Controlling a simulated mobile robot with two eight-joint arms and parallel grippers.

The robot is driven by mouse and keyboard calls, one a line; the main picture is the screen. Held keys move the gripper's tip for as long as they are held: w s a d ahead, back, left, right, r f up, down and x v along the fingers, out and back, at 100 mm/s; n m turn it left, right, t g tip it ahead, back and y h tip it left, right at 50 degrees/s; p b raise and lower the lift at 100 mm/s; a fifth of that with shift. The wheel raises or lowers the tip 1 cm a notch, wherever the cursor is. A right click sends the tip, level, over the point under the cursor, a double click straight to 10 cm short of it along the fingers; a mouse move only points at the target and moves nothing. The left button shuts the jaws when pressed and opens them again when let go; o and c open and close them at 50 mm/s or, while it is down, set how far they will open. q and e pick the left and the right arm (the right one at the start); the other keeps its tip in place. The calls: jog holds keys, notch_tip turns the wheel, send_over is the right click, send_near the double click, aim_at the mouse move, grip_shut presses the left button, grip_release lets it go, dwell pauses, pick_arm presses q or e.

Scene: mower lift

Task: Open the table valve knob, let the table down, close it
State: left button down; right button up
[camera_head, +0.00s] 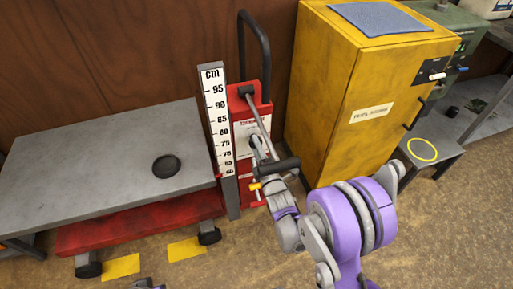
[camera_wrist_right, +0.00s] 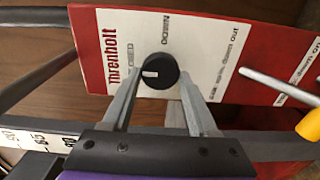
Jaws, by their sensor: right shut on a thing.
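The black valve knob (camera_wrist_right: 157,72) sits on the white label of the red lift column (camera_head: 250,130). My right gripper (camera_wrist_right: 160,82) is shut on the knob, a finger on each side; in the head view the gripper (camera_head: 258,148) is at the panel and hides the knob. The grey lift table (camera_head: 90,150) stands raised above its red base (camera_head: 140,222), beside the white cm scale (camera_head: 217,120). A small grey and purple part at the head view's bottom edge may be my left gripper (camera_head: 148,284).
A black round disc (camera_head: 166,166) lies on the table. A yellow cabinet (camera_head: 350,90) with a blue cloth stands to the right. A low grey stool (camera_head: 428,155) with a yellow ring is beside it. Yellow floor marks (camera_head: 121,267) lie before the lift.

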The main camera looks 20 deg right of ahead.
dwell(0.5)
jog(key=o, duration=1.4)
jog(key=shift+c, duration=0.2)
jog(key=s, duration=1.1)
jog(key=shift+d, duration=0.2)
